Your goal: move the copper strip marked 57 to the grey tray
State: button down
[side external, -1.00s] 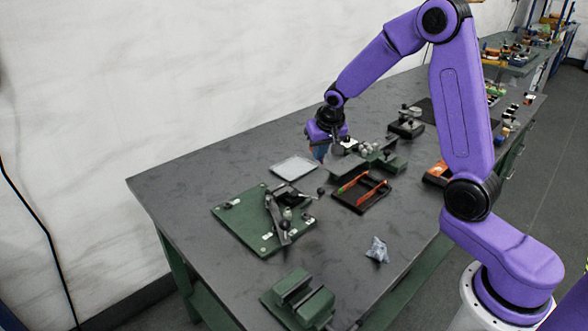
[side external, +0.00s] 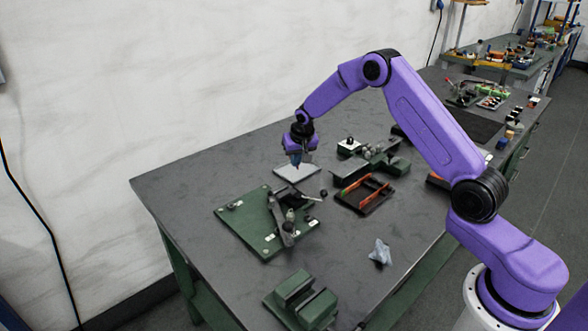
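My gripper (side external: 297,164) points down over the light grey tray (side external: 308,172), with its tips close above or at the tray. It is too small in the picture to tell whether the fingers are open or shut, or whether a strip is between them. Orange-copper strips (side external: 352,186) lie in a black rack (side external: 368,209) to the right of the tray. The marks on the strips cannot be read, so I cannot tell which is 57.
A green plate with a toggle clamp (side external: 238,230) lies in front of the tray. A green fixture (side external: 394,165) stands behind the rack. A crumpled foil piece (side external: 380,252) and a green vise (side external: 300,298) lie nearer the front. The table's left end is clear.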

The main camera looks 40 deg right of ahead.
aim_at(293, 175)
jog(key=shift+w+f, duration=0.35)
jog(key=shift+f, duration=0.05)
jog(key=shift+w+f, duration=0.15)
jog(key=shift+f, duration=0.75)
jog(key=shift+w+f, duration=0.1)
jog(key=shift+f, duration=0.75)
jog(key=shift+f, duration=0.2)
jog(key=c, duration=1.4)
grip_release()
jog(key=shift+o, duration=0.2)
jog(key=shift+r, duration=0.1)
jog(key=v, duration=1.2)
